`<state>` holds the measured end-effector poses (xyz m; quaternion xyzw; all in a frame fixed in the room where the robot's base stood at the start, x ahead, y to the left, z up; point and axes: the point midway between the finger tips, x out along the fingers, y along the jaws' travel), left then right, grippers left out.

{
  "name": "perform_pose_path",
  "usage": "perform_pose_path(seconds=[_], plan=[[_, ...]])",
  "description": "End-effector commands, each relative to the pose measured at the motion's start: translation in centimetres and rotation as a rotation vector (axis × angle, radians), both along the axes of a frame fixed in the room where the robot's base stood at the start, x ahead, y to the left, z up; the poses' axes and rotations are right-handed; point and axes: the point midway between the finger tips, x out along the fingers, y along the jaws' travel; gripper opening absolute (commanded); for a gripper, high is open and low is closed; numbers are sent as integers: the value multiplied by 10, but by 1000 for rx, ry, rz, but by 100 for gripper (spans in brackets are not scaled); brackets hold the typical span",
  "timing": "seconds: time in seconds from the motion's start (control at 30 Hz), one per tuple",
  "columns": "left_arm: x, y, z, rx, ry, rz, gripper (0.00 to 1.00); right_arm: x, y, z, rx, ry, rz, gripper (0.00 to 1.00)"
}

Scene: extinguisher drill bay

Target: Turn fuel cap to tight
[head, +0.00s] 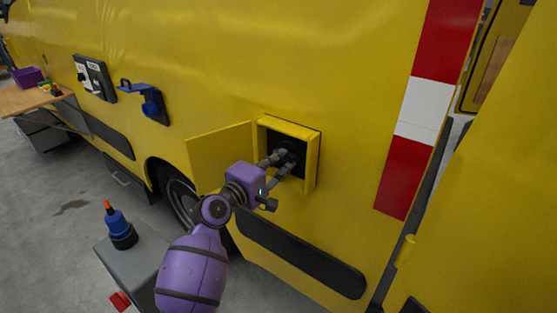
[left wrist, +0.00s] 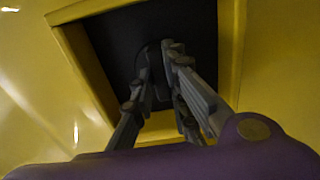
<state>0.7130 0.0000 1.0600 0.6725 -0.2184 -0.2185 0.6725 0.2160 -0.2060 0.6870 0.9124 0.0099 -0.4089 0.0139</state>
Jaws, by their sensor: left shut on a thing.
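The fuel cap (left wrist: 153,55) is a dark, round piece inside the black recess of the yellow filler box (head: 311,174). The box's flap (head: 217,156) stands open to the left. My left gripper (head: 284,160) reaches into the recess and is shut on the cap; in the left wrist view its fingers (left wrist: 160,75) lie on both sides of it. The fingers and the dim recess hide most of the cap, and I cannot tell how far it is turned. My right gripper is not in view.
A grey cabinet (head: 138,268) with a blue and orange bottle (head: 118,226) stands at the lower left. A blue bracket (head: 148,100) and a switch panel (head: 95,77) are on the yellow vehicle side. A wooden bench (head: 25,100) is at the far left.

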Motion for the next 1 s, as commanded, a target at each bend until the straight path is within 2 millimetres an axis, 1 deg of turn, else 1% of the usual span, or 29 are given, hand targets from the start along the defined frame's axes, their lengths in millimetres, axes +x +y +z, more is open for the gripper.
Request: perform_pose_path(seconds=[0.27, 0.47, 1.0], plan=[[0, 1, -1, 35, -24, 0, 0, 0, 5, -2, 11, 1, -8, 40], [0, 1, -2, 122, -86, -1, 0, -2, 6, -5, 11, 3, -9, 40], [0, 1, -1, 524, -378, -2, 0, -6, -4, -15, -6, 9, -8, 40]])
